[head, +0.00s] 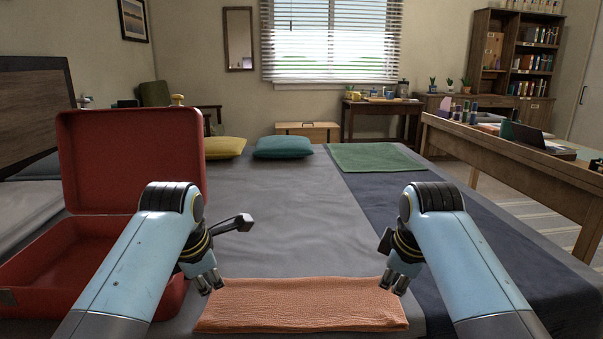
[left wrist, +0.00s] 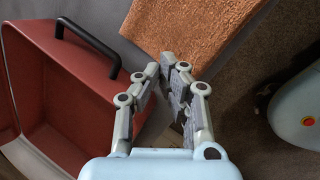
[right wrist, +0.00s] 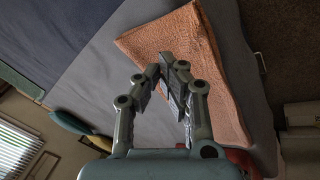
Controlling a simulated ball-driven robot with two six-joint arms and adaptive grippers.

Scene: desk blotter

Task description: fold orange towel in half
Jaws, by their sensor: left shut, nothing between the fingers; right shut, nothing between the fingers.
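The orange towel (head: 302,305) lies flat as a wide strip near the front edge of the bed, with its long side running left to right. It also shows in the left wrist view (left wrist: 200,25) and in the right wrist view (right wrist: 150,40). I cannot tell how many layers it has. My left gripper (head: 210,284) is shut and empty by the towel's far left corner; its fingertips (left wrist: 168,62) show in the left wrist view. My right gripper (head: 393,283) is shut and empty by the far right corner; its fingertips (right wrist: 166,62) show in the right wrist view.
An open red suitcase (head: 130,150) stands on the left of the bed, close to my left arm. Yellow (head: 225,147) and teal (head: 283,147) cushions and a green cloth (head: 372,157) lie at the far end. The grey sheet (head: 275,215) beyond the towel is clear.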

